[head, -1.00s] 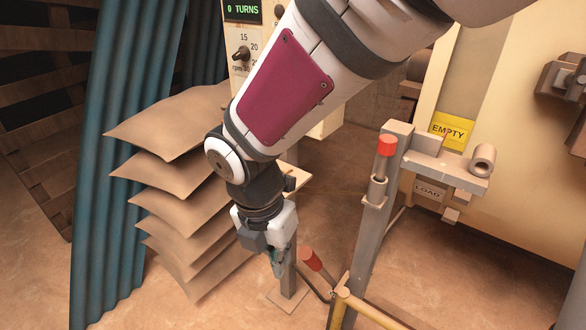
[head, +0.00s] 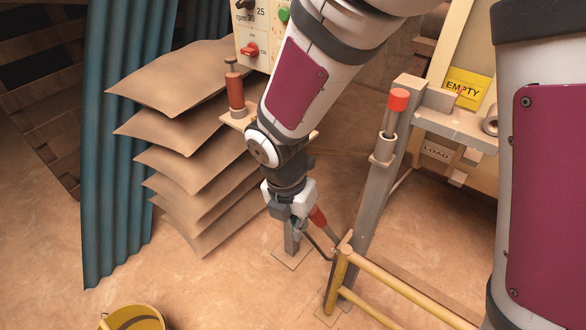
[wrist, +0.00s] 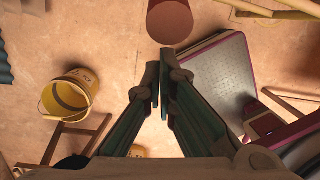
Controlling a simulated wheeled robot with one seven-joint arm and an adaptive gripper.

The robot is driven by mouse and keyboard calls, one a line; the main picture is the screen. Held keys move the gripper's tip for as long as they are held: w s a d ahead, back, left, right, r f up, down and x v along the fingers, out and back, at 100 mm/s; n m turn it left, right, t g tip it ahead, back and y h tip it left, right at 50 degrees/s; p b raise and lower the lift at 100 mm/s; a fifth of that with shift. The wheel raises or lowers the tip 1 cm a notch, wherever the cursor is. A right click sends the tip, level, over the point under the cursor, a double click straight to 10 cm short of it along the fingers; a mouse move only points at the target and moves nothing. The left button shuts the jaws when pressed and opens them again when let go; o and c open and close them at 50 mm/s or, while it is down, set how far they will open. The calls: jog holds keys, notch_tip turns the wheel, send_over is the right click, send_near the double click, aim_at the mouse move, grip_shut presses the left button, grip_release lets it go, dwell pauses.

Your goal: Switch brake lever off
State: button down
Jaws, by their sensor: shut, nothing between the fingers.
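A lever with a red grip (head: 318,216) leans at a slant on a dark bent rod, low beside the yellow rail; I take it to be the brake lever, though no label shows. My gripper (head: 299,232) points down just left of it in the head view, its fingers shut and empty. In the wrist view the fingertips (wrist: 160,72) are together, and a brownish-red round grip (wrist: 170,22) shows just beyond them, seemingly apart. Whether the gripper touches the lever in the head view I cannot tell.
A red-topped lever (head: 398,100) stands on the grey post, and another red handle (head: 235,92) stands by the control panel (head: 254,32). Stacked brown sheets (head: 175,75) are at left. The yellow rail (head: 385,300) is close at right. A yellow bucket (wrist: 68,96) stands on open floor.

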jog(key=shift+w+d+r, duration=0.15)
jog(key=shift+w+d, duration=0.05)
jog(key=shift+w, duration=0.1)
